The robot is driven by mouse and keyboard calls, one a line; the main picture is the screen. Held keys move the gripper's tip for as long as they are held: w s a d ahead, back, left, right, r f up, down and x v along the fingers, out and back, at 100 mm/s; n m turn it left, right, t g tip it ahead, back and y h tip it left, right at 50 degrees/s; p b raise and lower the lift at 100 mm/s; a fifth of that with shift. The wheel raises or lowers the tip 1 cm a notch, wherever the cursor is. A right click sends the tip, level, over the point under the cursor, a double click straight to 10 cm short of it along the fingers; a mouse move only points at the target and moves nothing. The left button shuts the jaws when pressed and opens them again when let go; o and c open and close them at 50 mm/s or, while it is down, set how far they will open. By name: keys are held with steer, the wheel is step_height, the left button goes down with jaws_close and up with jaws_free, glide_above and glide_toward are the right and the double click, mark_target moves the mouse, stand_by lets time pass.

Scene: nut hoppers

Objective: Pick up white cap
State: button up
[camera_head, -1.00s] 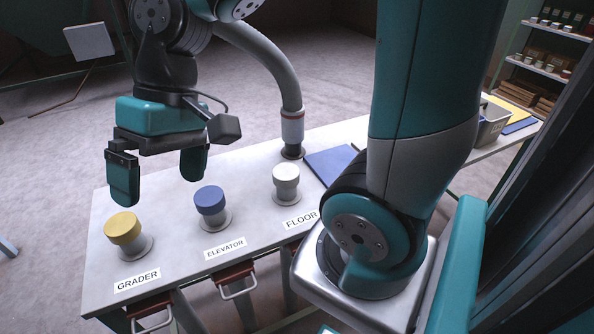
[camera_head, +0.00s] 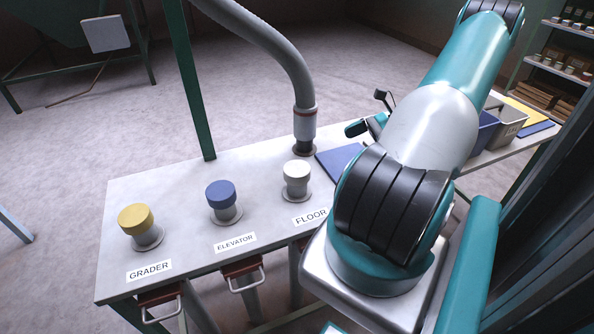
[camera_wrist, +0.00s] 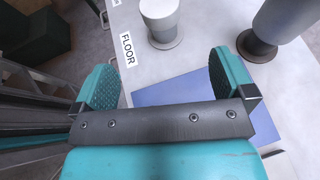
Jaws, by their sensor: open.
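The white cap (camera_head: 297,168) sits on a short grey stub with a round flange, behind the FLOOR label (camera_head: 311,216). In the wrist view the white cap (camera_wrist: 158,8) is cut by the top edge, beyond the fingertips. My gripper (camera_wrist: 165,80) is open and empty, its two teal fingers apart above the table. In the head view only part of it shows to the right of the white cap, past the blue mat, and my arm hides the rest.
A blue cap (camera_head: 221,194) and a yellow cap (camera_head: 135,218) stand on stubs to the left. A thick grey pipe (camera_head: 304,125) rises behind the white cap. A blue mat (camera_head: 338,160) lies right of it. A grey bin (camera_head: 511,128) stands far right.

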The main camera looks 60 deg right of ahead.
steer(key=p, duration=0.2)
glide_toward(302, 167)
steer(key=x, duration=0.4)
steer(key=shift+a, duration=0.2)
steer(key=shift+p+x, duration=0.85)
steer(key=shift+x, duration=2.4)
steer(key=shift+f, duration=0.1)
steer(key=shift+c, duration=0.2)
steer(key=c, duration=0.8)
